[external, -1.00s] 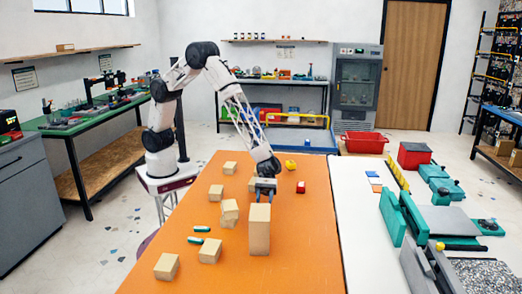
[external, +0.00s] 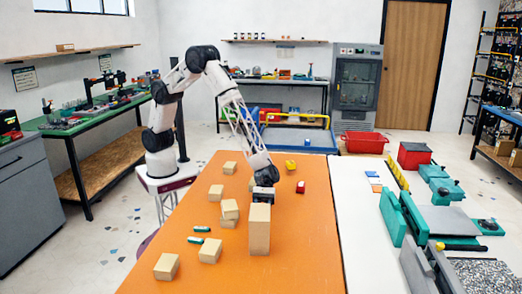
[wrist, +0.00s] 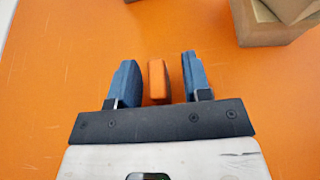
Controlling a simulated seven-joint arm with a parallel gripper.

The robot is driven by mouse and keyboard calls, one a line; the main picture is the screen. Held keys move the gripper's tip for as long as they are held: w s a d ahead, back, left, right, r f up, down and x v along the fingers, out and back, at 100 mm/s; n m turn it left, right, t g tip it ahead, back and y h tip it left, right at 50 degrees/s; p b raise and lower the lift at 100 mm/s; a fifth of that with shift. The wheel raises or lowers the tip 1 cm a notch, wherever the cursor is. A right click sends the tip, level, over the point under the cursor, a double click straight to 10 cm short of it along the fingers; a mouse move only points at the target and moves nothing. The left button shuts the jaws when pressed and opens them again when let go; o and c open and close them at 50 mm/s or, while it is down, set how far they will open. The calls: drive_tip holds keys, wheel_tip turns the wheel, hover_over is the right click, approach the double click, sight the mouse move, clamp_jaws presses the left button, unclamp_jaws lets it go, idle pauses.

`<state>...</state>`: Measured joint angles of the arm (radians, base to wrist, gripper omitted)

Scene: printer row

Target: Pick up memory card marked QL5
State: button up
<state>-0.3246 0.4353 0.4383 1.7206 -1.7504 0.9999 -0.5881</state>
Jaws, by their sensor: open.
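My gripper (wrist: 157,78) is open in the wrist view, with its two blue fingers pointing at the orange table. A small orange block-like item (wrist: 157,80) stands between the fingers, with a gap on each side; I see no QL5 marking on it, so I cannot tell if it is the memory card. In the external view my wrist is just behind the tall wooden block, which hides the fingertips and whatever is between them. A red item (external: 300,187) and a yellow item (external: 290,164) lie to the right and behind; their markings are not legible.
The tall wooden block (external: 259,230) stands in front of my gripper. Several wooden blocks, some stacked (external: 229,209), are to the left. Two green-and-white cylinders (external: 201,229) lie among them. The orange table (external: 310,250) is clear at the right front.

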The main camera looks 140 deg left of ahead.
clamp_jaws()
idle(0.3)
drive_tip(key=shift+r, duration=0.15)
drive_tip(key=shift+r, duration=0.75)
wheel_tip(320, 180, up, 2)
drive_tip(key=s, duration=0.5)
drive_tip(key=s+d, duration=0.1)
drive_tip(key=s, duration=0.4)
drive_tip(key=s+d+r, duration=0.1)
drive_tip(key=s, duration=0.4)
drive_tip(key=shift+s+d+r, duration=0.1)
drive_tip(key=shift+s+d, duration=0.1)
drive_tip(key=shift+s, duration=0.2)
